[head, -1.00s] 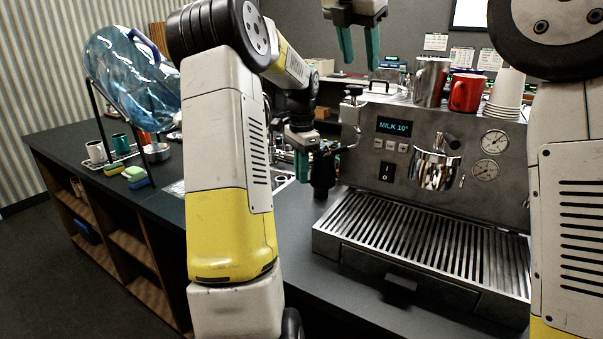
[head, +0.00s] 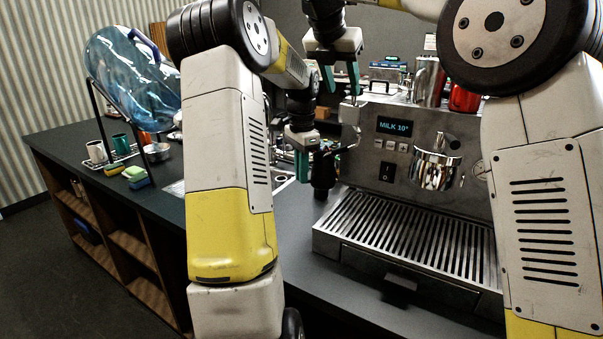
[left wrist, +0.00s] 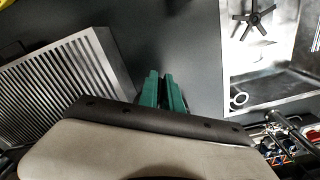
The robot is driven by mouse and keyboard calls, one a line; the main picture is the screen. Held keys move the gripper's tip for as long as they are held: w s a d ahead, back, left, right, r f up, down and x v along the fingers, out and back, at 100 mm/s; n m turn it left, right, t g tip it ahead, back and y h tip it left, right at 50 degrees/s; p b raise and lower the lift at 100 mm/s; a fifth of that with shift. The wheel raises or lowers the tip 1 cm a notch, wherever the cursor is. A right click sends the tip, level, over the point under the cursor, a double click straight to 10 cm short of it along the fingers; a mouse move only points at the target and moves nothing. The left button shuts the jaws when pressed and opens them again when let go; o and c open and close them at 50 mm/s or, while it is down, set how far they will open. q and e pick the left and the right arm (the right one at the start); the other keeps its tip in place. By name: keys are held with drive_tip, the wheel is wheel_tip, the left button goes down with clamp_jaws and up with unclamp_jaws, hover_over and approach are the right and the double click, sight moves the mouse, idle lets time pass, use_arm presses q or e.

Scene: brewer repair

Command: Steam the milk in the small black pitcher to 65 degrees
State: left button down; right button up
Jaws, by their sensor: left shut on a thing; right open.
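The small black pitcher (head: 323,172) is at the left side of the espresso machine (head: 400,150), under the steam wand's metal pipe (head: 350,125). My left gripper (head: 303,165) is shut on the pitcher from its left side. Its green fingers also show close together in the left wrist view (left wrist: 163,92), where the pitcher cannot be made out. The wand's tip and the milk are hidden. The machine's display (head: 394,127) reads MILK 10°. My right gripper (head: 342,80) is open above the machine's top left corner, close to the steam knob (head: 353,101); contact cannot be told.
The drip tray (head: 400,240) fills the machine's front. A steel jug (head: 428,82) and a red mug (head: 463,99) stand on top. A sink (left wrist: 275,75) shows in the left wrist view. A blue water bottle (head: 130,80) and sponges (head: 136,176) are at the left.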

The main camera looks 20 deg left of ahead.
drive_tip(key=shift+x, duration=0.95)
drive_tip(key=c, duration=0.5)
